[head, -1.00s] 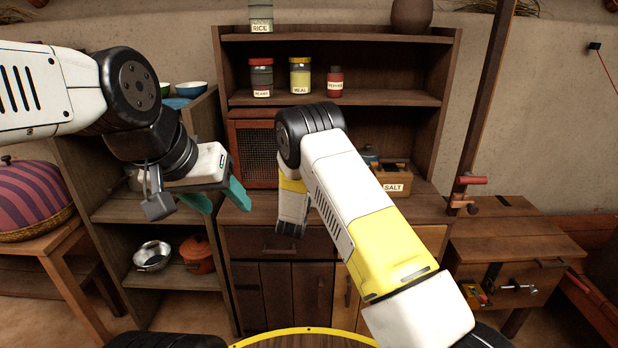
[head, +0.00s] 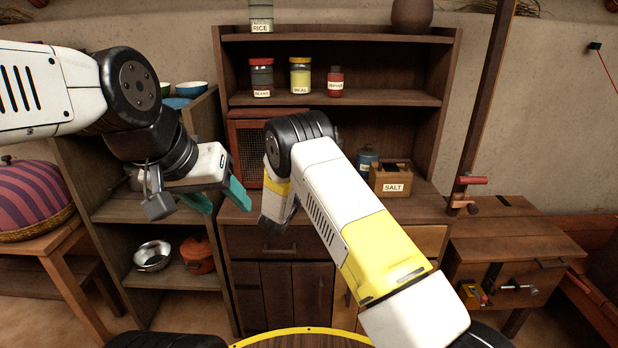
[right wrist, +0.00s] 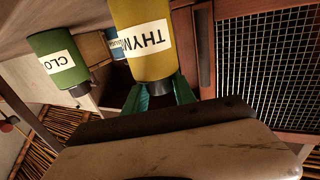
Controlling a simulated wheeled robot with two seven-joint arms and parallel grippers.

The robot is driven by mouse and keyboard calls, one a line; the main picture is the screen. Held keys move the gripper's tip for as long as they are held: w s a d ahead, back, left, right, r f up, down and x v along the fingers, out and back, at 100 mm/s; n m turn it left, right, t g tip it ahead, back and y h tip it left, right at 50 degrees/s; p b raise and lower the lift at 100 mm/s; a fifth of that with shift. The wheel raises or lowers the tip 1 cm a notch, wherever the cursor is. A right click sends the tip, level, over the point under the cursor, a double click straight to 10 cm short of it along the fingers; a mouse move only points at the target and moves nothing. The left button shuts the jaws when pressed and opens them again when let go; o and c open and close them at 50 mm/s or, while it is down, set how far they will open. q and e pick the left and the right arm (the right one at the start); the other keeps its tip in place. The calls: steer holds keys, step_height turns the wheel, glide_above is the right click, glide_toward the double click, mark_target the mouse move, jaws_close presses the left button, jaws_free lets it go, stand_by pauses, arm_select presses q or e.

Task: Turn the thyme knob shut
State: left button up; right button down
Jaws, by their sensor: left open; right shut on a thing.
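The yellow thyme container (right wrist: 145,45), labelled "THYM…", fills the top middle of the right wrist view. A dark knob (right wrist: 161,88) sits at its lower end. My right gripper (right wrist: 161,92) has its teal fingers on both sides of this knob and is shut on it. The knob's turn position cannot be made out. In the head view the thyme container and right fingertips are hidden behind my right arm. My left gripper (head: 220,199) is open and empty, in front of the low shelf on the left.
A green container (right wrist: 58,58) labelled "CLO…" is left of the thyme. A mesh-fronted cabinet (right wrist: 250,60) stands close on the right; it also shows in the head view (head: 245,150). A salt box (head: 391,178) and a blue jar (head: 367,158) stand on the counter.

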stand_by(0.7)
steer(key=c, duration=1)
jaws_free()
steer(key=shift+s, duration=0.1)
steer(key=shift+v, duration=3.8)
